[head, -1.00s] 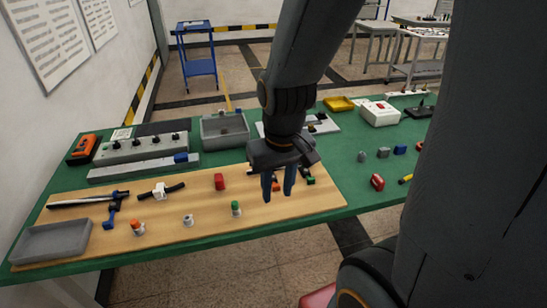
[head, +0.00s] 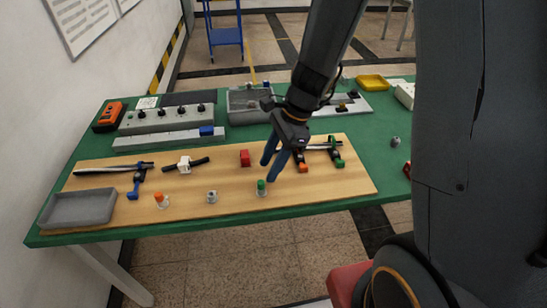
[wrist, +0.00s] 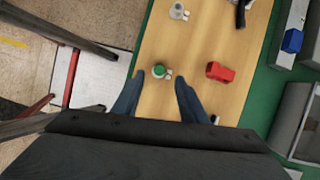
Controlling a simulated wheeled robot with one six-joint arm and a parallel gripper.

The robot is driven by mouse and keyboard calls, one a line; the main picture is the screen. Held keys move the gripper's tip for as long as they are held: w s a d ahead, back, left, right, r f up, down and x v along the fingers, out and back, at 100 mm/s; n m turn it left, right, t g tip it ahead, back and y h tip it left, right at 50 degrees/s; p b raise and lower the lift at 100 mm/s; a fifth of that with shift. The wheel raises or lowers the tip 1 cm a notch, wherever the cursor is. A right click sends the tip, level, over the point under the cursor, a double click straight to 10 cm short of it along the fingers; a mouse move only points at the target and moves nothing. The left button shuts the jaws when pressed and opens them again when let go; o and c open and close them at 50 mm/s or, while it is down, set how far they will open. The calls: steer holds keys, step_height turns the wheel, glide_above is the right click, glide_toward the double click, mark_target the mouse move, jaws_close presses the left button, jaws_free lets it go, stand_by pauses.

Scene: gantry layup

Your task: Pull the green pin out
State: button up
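The green pin (head: 261,187) stands upright in a small pale holder near the front edge of the wooden board (head: 230,205). In the wrist view the green pin (wrist: 158,72) shows from above, just ahead of my fingertips and nearer the left one. My gripper (head: 271,170) is open, its two blue fingers spread and pointing down, above and just behind the green pin. In the wrist view my gripper (wrist: 159,82) has nothing between its fingers. The pin's lower end is hidden in its holder.
A red block (head: 245,158) lies close by, left of my gripper; it also shows in the wrist view (wrist: 220,72). A grey-white holder (head: 212,197) and an orange pin (head: 159,198) stand farther left. Tools with orange and green ends lie to the right. A grey tray (head: 78,208) is far left.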

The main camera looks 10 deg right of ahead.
mark_target(262, 182)
steer(key=shift+x, duration=2.7)
jaws_close()
